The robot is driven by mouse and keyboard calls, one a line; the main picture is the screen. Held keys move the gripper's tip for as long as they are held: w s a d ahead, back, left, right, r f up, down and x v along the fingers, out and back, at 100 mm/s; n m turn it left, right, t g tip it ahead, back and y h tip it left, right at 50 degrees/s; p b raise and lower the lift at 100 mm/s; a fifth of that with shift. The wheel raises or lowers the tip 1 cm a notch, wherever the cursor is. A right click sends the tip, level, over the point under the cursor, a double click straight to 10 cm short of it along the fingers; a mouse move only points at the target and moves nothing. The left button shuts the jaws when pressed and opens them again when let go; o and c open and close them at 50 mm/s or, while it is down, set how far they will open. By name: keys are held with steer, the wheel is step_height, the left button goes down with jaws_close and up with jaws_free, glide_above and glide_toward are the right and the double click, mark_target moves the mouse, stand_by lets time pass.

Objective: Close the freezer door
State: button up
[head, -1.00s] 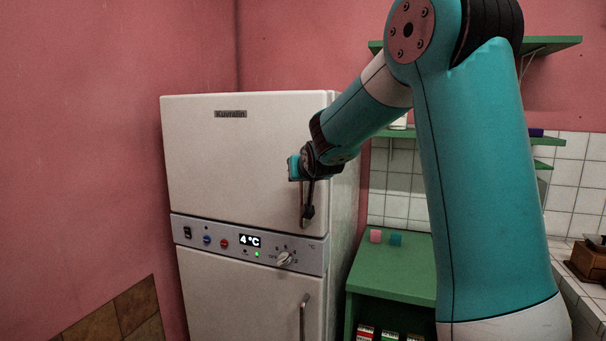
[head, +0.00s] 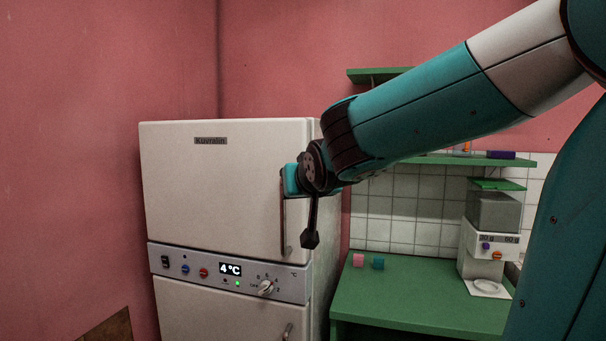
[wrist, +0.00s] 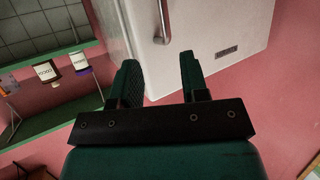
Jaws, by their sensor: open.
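The white fridge-freezer (head: 226,190) stands in the corner at the left of the head view. Its upper door (head: 210,205), with a brand label, looks flush with the body, and I see no gap. Its long handle (head: 283,225) is near the right edge. The lower door (head: 220,315) also looks flush. My gripper (head: 291,180) appears in front of the upper handle; its fingertips are unclear there. In the wrist view my gripper (wrist: 157,72) is open and empty, with the handle (wrist: 162,22) beyond the fingers. I cannot tell whether it touches.
A control panel (head: 230,272) with a dial and display separates the doors. A green counter (head: 420,300) stands to the right, with a pink block (head: 358,260), a teal block (head: 378,262) and a scale-like dispenser (head: 490,245). Green shelves (head: 470,160) are behind my arm.

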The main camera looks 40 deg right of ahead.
steer(key=shift+p+v, duration=0.9)
steer(key=shift+p, duration=0.25)
steer(key=a+f+n+g+y, duration=0.25)
steer(key=a+f+y, duration=0.3)
steer(key=a, duration=0.45)
steer(key=s+a+f+n+g+y, duration=0.2)
steer(key=s+a+f+n+g, duration=0.1)
steer(key=s+a, duration=0.5)
steer(key=s+a+f+n+g+y, duration=0.3)
steer(key=s+a+n+g, duration=0.3)
steer(key=s+a, duration=0.3)
steer(key=shift+s+a+f+n, duration=0.3)
steer(key=shift+a+f+n, duration=0.2)
steer(key=shift+n, duration=0.25)
